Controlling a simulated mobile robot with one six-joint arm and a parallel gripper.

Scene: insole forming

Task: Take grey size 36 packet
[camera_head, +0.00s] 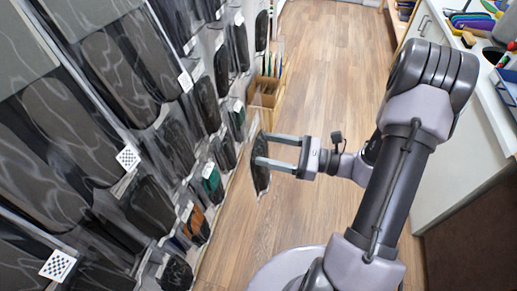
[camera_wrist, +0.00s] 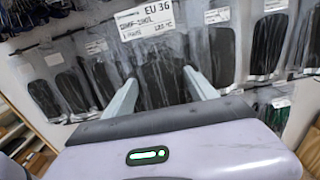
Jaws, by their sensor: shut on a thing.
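A clear packet with a dark insole (camera_head: 261,175) is at the fingertips of my gripper (camera_head: 260,149) in the head view. It hangs upright, just in front of the wall of packets. In the wrist view, the same packet (camera_wrist: 160,62) fills the space between and beyond my two fingers (camera_wrist: 163,88). Its white label (camera_wrist: 145,20) reads EU 36. My gripper is shut on this packet. The fingers stand apart, and their contact with the packet's edges is partly hidden by the gripper body.
The packet rack (camera_head: 130,120) with many hanging dark packets fills the left. A green packet (camera_head: 211,184) and an orange one hang low. A cardboard box (camera_head: 263,92) stands beyond. A white counter (camera_head: 485,75) with tools is at right. The wooden floor between is clear.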

